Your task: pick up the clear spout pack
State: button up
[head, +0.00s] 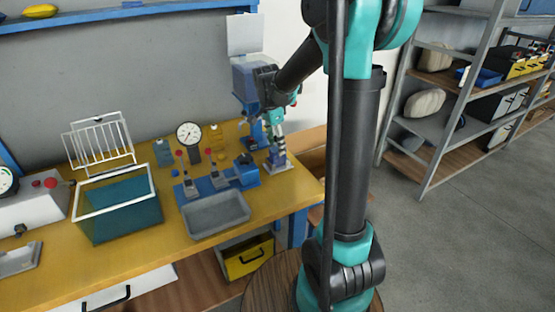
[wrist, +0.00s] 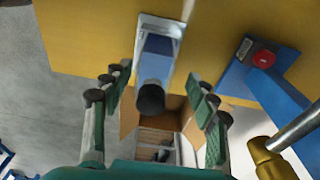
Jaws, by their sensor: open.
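What looks like the clear spout pack (wrist: 157,62) stands on a pale plate (wrist: 172,24) by the yellow bench's edge. In the wrist view it has a bluish body and a round black cap facing me. In the head view the pack (head: 278,158) is small and purplish-blue, below my gripper (head: 277,136). In the wrist view my gripper (wrist: 161,96) is open. Its green-padded fingers are on either side of the cap, with gaps on both sides. Nothing is held. The pack's lower part is hard to make out.
A blue machine (head: 248,85) stands behind the pack; its base with a red button (wrist: 263,58) is at right in the wrist view. A grey tray (head: 216,213), a teal bin (head: 118,205) and a dial gauge (head: 188,134) stand left. An open brown box (wrist: 190,112) lies below the edge.

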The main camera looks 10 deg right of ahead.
jog(key=shift+s+d+f, duration=0.1)
jog(key=shift+d+f, duration=0.05)
jog(key=shift+f, duration=0.8)
jog(key=shift+s+d+f, duration=0.1)
jog(key=shift+d+f, duration=0.05)
jog(key=shift+f, duration=0.85)
jog(key=shift+d+f, duration=0.15)
jog(key=shift+f, duration=0.8)
grip_shut()
